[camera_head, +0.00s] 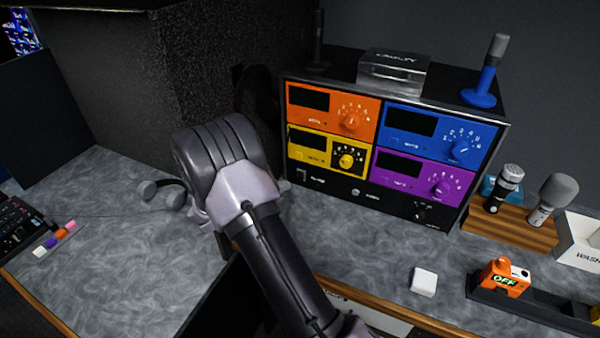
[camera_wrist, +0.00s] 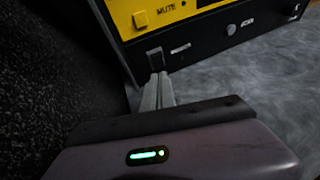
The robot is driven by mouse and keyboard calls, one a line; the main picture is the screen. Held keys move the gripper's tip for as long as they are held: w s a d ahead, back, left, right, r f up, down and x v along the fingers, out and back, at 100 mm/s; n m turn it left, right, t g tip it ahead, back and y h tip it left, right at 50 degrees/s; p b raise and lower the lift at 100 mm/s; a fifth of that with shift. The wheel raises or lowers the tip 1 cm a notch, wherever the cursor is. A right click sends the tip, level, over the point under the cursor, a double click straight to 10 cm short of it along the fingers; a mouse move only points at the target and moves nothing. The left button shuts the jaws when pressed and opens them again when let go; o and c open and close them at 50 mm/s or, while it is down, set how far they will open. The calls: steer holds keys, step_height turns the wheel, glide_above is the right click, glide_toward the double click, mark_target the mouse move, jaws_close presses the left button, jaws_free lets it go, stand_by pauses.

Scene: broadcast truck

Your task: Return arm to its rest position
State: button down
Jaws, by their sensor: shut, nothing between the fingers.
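My arm reaches up from the bottom middle of the head view, over the grey marbled desk (camera_head: 110,230). My gripper is hidden behind my arm in that view. In the wrist view my gripper (camera_wrist: 163,78) shows its two fingers pressed together with nothing between them. The fingertips are close to a small black switch (camera_wrist: 155,57) at the lower left of the rack's front panel; I cannot tell whether they touch it. The rack (camera_head: 355,192) stands at the back of the desk, with orange, yellow, blue and purple modules.
A silver box (camera_head: 393,72) and a blue-based microphone (camera_head: 484,80) stand on the rack. A wooden holder (camera_head: 510,224) with microphones is at right. An orange device (camera_head: 504,277) and white block (camera_head: 424,281) lie in front. Headphones (camera_head: 165,192) lie left of my arm.

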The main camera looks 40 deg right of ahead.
steer(key=shift+v, duration=0.95)
steer(key=s+a+r+m+g+y, duration=0.1)
steer(key=s+a+r+m+y, duration=0.25)
steer(key=s+r+m, duration=0.2)
steer(key=s+a+r+m+g+y, duration=0.1)
steer(key=s+a+r+m+y, duration=0.1)
steer(key=s+a+r+m, duration=0.35)
steer(key=s+a+r+m+t+y, duration=0.3)
steer(key=s+a+r+m+y, duration=0.1)
steer(key=a, duration=0.6)
steer(key=s+a+r+m+t+y, duration=0.3)
steer(key=s+a+m+y, duration=0.3)
steer(key=s+a+m, duration=0.2)
steer(key=s+a+r, duration=0.1)
steer(key=s+a, duration=0.1)
steer(key=shift+s+a+r+t, duration=0.3)
steer(key=shift+a+r, duration=0.05)
steer(key=shift+y, duration=0.25)
